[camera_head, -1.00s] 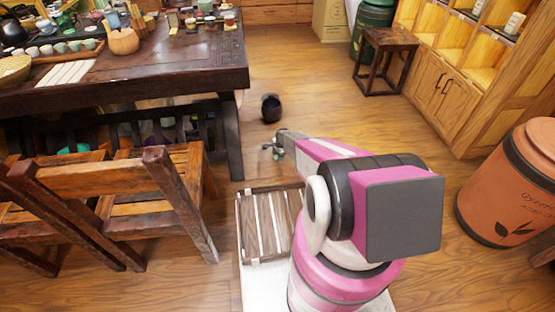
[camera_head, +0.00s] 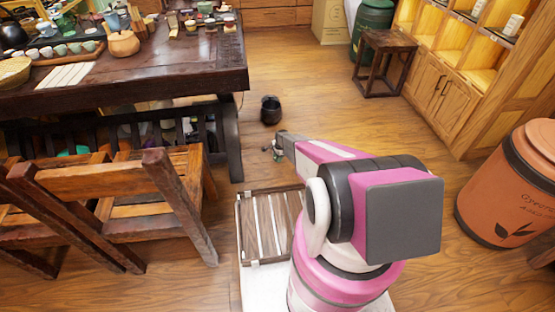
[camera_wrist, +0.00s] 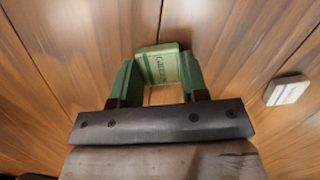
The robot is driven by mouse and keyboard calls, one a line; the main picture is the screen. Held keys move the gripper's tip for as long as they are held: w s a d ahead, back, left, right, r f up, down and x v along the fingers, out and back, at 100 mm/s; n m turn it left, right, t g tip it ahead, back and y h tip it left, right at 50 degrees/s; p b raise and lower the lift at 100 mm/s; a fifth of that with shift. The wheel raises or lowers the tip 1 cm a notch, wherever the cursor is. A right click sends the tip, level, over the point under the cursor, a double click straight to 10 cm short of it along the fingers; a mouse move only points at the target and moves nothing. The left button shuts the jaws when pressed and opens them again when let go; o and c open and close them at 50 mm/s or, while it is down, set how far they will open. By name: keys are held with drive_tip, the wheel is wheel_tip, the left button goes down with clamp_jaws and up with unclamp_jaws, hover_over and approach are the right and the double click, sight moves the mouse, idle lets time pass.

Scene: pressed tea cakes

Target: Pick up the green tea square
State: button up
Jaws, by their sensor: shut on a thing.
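In the head view my gripper (camera_head: 274,150) is small, past the end of my pink and white arm, over the floor, and the square is too small to make out there.
A pale square piece (camera_wrist: 287,90) lies on the floor at the right of the wrist view. In the head view a dark pot (camera_head: 271,110) stands beyond my gripper. A slatted wooden tray (camera_head: 262,250) lies nearer. A table (camera_head: 190,75) and chairs stand left; open floor lies right.

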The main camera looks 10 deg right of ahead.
drive_tip(key=shift+r, duration=0.7)
wheel_tip(320, 180, up, 2)
drive_tip(key=shift+s+r, duration=0.1)
drive_tip(key=shift+r, duration=0.1)
drive_tip(key=s+a+r, duration=0.5)
drive_tip(key=s+r, duration=0.1)
drive_tip(key=s, duration=0.4)
drive_tip(key=shift+a+r, duration=0.35)
